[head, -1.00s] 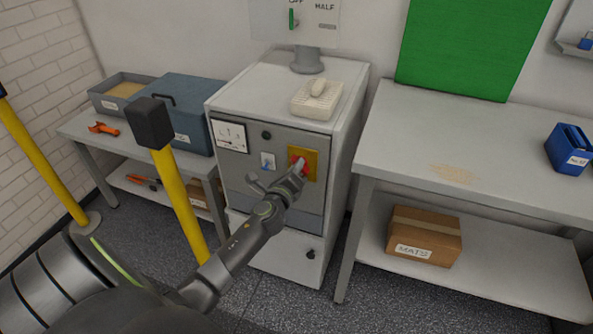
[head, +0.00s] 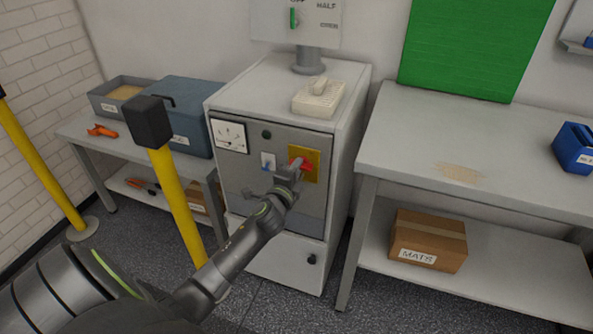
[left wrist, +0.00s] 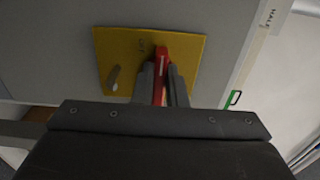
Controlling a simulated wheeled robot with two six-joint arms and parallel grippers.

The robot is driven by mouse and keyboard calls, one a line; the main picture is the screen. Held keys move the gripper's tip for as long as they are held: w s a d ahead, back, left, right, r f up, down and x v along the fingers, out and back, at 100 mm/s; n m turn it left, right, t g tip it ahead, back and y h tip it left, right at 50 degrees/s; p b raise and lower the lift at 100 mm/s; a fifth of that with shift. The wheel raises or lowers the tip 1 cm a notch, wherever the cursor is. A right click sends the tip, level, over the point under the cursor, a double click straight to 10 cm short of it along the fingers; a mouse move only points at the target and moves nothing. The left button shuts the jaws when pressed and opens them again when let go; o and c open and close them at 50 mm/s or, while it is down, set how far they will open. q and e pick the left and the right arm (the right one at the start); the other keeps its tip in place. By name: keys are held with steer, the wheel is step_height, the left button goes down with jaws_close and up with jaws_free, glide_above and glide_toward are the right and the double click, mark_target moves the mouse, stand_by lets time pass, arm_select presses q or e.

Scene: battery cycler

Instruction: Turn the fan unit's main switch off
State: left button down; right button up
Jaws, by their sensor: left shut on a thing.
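The fan unit (head: 230,205) is a grey-white cabinet standing between two benches. Its main switch is a red handle (head: 306,165) on a yellow plate (head: 313,176) at the upper right of the front panel. My left gripper (head: 298,165) is at the plate. In the left wrist view, the left gripper's fingers (left wrist: 160,83) are shut on the red handle (left wrist: 161,60), one finger on each side. My right gripper is not in view.
Yellow posts (head: 180,205) with dark caps stand at the left. A bench (head: 400,150) with a cardboard box (head: 428,240) below is at the right.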

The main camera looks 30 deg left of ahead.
arm_select(q)
steer(key=shift+f, duration=0.1)
stand_by(0.3)
steer(key=c, duration=1.5)
jaws_free()
steer(key=shift+o, duration=0.2)
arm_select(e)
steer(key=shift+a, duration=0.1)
arm_select(q)
steer(key=v, duration=1.7)
steer(key=shift+s, duration=0.2)
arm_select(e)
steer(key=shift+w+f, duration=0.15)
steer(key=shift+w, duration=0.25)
arm_select(q)
steer(key=shift+d, duration=0.1)
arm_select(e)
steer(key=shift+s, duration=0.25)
